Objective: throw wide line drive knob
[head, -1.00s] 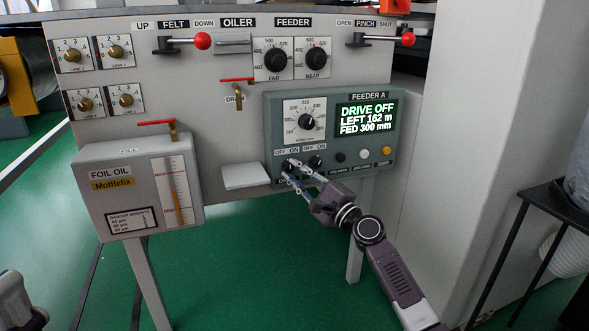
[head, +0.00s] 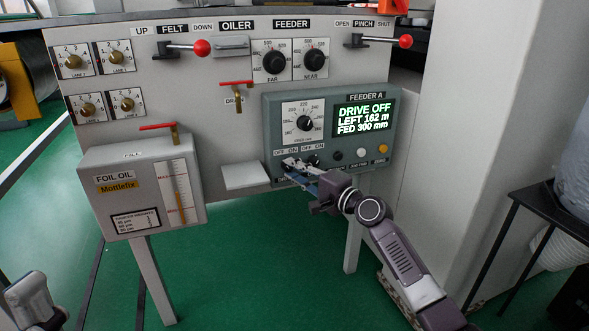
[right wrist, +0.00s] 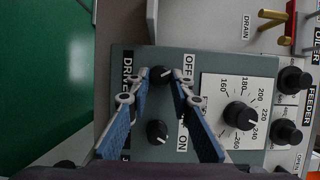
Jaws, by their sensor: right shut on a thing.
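The Feeder A panel (head: 265,125) is a grey-green box with two small black knobs under OFF and ON labels. Its display (head: 365,117) reads DRIVE OFF, LEFT 162 m, FED 300 mm. My right gripper (head: 290,164) is at the left knob and hides it in the head view. In the right wrist view the fingers close on this black knob (right wrist: 161,74), whose white mark points toward the OFF side. The second knob (right wrist: 157,131) stands free beside the fingers. A label starting DRIVE is partly covered. My left gripper's fingers do not show.
Above the small knobs is a large dial (head: 305,123). Black, white and orange buttons (head: 383,149) sit to the right. A grey ledge (head: 245,176) and the foil oil box (head: 120,215) are to the left. Red-tipped levers (head: 201,48) line the top.

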